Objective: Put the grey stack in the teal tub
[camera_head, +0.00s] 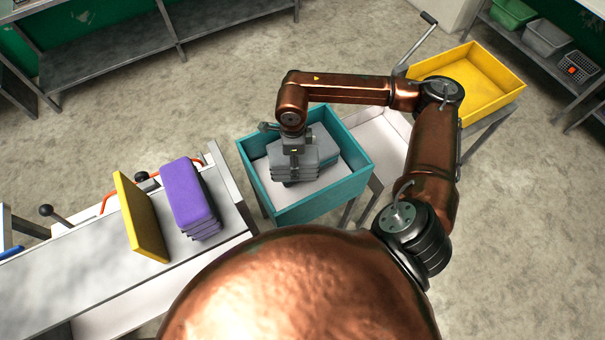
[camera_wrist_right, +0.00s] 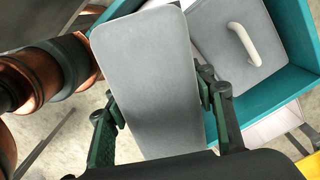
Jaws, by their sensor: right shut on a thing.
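The grey stack (camera_head: 283,165), several flat grey layers, is within the outline of the teal tub (camera_head: 345,190) in the head view. My right gripper (camera_head: 293,147) is shut on it from above. In the right wrist view the stack's flat grey face (camera_wrist_right: 148,80) lies between the fingers of my right gripper (camera_wrist_right: 165,125). The teal tub (camera_wrist_right: 275,95) shows behind it at the right. I cannot tell whether the stack touches the tub's floor. My left gripper is not in view.
Another grey piece (camera_head: 325,143) lies in the tub's far right part. A purple stack (camera_head: 188,195) and a yellow board (camera_head: 140,218) stand on the bench (camera_head: 70,265) at the left. A yellow tub (camera_head: 480,75) stands at the upper right. Shelves line the back.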

